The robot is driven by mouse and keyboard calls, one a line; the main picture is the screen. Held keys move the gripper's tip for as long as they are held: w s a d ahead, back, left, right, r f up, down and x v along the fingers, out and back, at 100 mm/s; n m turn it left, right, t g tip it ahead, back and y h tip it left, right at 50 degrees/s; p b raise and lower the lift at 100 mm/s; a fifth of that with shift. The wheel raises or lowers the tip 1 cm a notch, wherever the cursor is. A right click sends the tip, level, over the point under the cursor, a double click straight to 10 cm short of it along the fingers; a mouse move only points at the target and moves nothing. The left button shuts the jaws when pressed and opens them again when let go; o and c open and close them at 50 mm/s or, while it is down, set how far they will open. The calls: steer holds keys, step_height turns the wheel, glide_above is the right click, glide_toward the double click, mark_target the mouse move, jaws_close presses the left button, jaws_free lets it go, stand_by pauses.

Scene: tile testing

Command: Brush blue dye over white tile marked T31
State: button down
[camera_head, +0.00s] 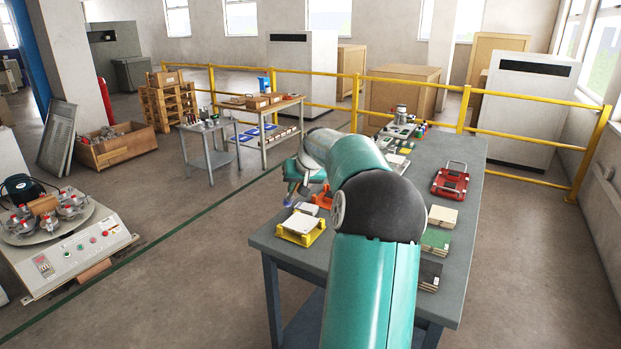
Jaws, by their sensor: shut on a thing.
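A white tile (299,223) lies in a yellow holder (302,238) at the near left corner of the grey workbench (468,232). Any marking on it is too small to read, so I cannot confirm T31. My gripper (291,194) hangs at the bench's left edge, just behind and above the yellow holder. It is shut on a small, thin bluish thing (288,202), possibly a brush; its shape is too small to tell. It appears apart from the tile. My arm hides much of the bench's middle, and I cannot make out a blue dye container.
An orange holder (324,197) and a small pale block (307,208) stand close behind the yellow holder. Cream tiles (442,215), green tiles (436,240) and dark tiles (430,272) are stacked at right. A red rack (451,181) and small items occupy the far bench.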

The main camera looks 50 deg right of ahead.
steer(key=s+d+r, duration=0.2)
steer(key=s+r, duration=0.1)
steer(key=shift+m, duration=0.3)
steer(key=shift+d+f, duration=0.15)
steer(key=shift+f, duration=1.15)
steer(key=shift+d+f, duration=0.1)
steer(key=shift+f, duration=1.2)
steer(key=shift+w+a, duration=0.1)
steer(key=shift+w, duration=0.05)
